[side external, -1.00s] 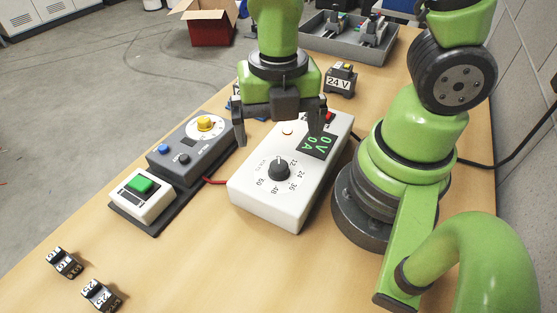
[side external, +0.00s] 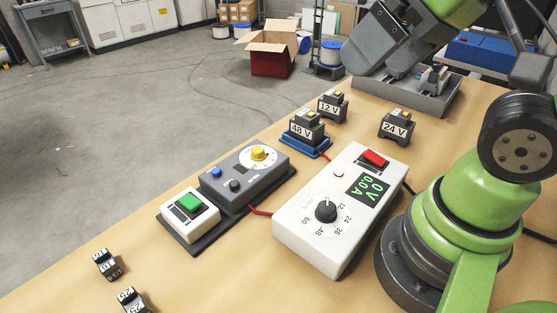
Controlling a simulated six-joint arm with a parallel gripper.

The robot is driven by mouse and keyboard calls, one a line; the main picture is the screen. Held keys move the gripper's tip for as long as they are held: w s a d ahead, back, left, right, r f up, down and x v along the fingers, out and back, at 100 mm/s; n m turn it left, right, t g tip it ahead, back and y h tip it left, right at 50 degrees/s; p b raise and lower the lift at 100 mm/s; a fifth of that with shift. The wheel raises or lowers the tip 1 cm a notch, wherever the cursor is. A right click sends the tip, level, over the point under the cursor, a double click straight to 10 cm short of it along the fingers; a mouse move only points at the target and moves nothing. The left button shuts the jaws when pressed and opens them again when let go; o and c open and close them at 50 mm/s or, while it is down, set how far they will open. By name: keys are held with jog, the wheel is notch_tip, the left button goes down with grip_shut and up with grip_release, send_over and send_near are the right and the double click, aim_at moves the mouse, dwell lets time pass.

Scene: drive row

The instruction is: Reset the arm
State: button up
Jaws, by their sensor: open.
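My gripper (side external: 383,72) is raised at the top right, dark grey at the end of a green link. Its two fingers are apart, with nothing seen between them. It is high and clear of the bench items; its upper part is partly cut off by the frame. Below stands the white power supply (side external: 300,222) with a black dial (side external: 326,209), a red switch (side external: 375,158) and a green display (side external: 368,188) reading 0 V and 0.0 A. To its left are a grey box (side external: 240,180) with a yellow knob and a white box with a green button (side external: 190,203).
A 48 V block (side external: 305,127) sits on a blue base. 12 V (side external: 332,104) and 24 V (side external: 397,126) blocks stand near it. A grey tray (side external: 437,100) is at the back right. Two small dark blocks lie at front left. The wooden bench (side external: 230,275) is clear in front.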

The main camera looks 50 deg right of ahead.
jog(key=m, duration=0.1)
jog(key=s+r+m, duration=0.1)
jog(key=shift+m+t, duration=0.3)
